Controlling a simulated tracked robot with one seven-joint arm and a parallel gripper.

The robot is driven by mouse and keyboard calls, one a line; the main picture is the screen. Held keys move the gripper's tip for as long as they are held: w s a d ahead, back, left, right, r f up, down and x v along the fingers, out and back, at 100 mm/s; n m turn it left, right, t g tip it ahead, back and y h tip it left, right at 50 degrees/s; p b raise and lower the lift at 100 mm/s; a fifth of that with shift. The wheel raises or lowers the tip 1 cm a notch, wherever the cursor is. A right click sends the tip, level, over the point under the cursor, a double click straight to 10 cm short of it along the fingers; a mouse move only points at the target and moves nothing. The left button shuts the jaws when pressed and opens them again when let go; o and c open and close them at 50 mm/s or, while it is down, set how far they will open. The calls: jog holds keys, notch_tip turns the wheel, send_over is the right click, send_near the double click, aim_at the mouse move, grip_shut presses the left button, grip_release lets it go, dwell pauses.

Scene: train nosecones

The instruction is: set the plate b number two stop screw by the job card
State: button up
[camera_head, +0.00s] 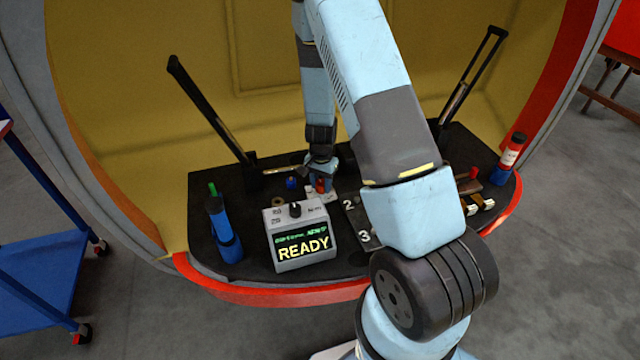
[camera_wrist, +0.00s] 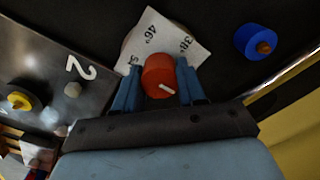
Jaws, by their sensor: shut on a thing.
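My gripper (camera_wrist: 158,88) is shut on a red knob (camera_wrist: 158,68), one blue finger on each side of it. The knob's top carries a short white pointer line, lying nearly level in the wrist view. A white card (camera_wrist: 150,35) printed with degree figures, "46" and "38" among them, lies beneath the knob; part of it is hidden. In the head view my gripper (camera_head: 320,182) is down at the dark deck, beside a dark plate marked 2 and 3 (camera_head: 352,220). The plate's "2" area (camera_wrist: 90,92) also shows in the wrist view. No plate letter is readable.
A grey box (camera_head: 302,262) displays READY. A blue piece (camera_wrist: 258,42) sits near the card. Black struts (camera_head: 208,105) rise from the deck.

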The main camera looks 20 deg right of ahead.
jog(key=c, duration=0.3)
jog(key=shift+a, duration=0.15)
jog(key=shift+n, duration=0.3)
jog(key=n, duration=1)
jog(key=shift+n, duration=1.8)
jog(key=shift+w, duration=0.1)
